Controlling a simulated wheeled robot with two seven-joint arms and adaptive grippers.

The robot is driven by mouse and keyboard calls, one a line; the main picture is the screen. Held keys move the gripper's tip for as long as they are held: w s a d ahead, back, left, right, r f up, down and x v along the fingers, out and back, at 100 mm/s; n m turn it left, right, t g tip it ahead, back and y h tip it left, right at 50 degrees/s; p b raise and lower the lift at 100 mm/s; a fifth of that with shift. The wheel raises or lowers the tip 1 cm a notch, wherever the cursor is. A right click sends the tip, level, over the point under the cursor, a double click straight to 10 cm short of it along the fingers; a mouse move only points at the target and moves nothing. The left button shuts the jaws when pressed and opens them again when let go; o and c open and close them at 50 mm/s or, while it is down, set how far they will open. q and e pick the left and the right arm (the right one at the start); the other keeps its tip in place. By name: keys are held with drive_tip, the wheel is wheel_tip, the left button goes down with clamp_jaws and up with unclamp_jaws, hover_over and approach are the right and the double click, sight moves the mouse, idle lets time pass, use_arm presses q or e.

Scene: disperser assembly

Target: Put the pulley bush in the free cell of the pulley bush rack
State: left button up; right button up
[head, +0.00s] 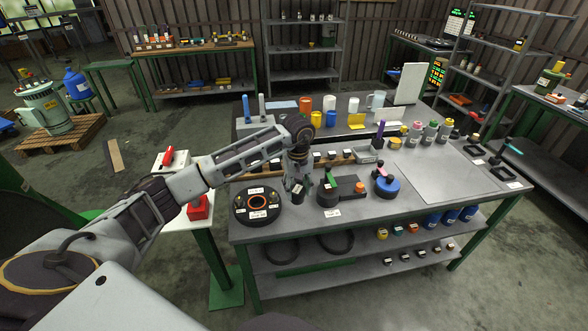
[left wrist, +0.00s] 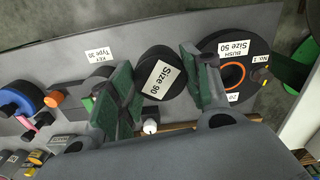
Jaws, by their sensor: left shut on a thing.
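The pulley bush (left wrist: 156,66) is a short black cylinder with a white "Size 90" label. It sits between the green-padded fingers of my left gripper (left wrist: 160,88), which is shut on it. In the head view the bush (head: 298,195) shows below my left gripper (head: 298,182), low over the front of the workbench; I cannot tell whether it touches the top. The pulley bush rack (head: 337,160), a wooden strip holding dark bushes with white labels, lies behind, partly hidden by my arm. Its free cell cannot be made out. My right gripper is not in view.
A round black fixture (head: 257,215) labelled "Size 50" with an orange ring stands left of the bush. A black key fixture (head: 342,191) and a blue disc (head: 386,190) stand to its right. The grey plate (head: 450,172) on the right of the bench is clear.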

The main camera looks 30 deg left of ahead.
use_arm(q)
drive_tip(key=n, duration=0.2)
drive_tip(key=a+n, duration=0.1)
drive_tip(key=shift+s+n, duration=0.1)
drive_tip(key=shift+n, duration=0.3)
drive_tip(key=shift+s+a+f+n, duration=0.1)
drive_tip(key=shift+n, duration=0.6)
drive_tip(key=shift+s+a+n, duration=0.1)
drive_tip(key=shift+n, duration=0.6)
drive_tip(key=shift+n, duration=0.4)
drive_tip(key=shift+w, duration=0.1)
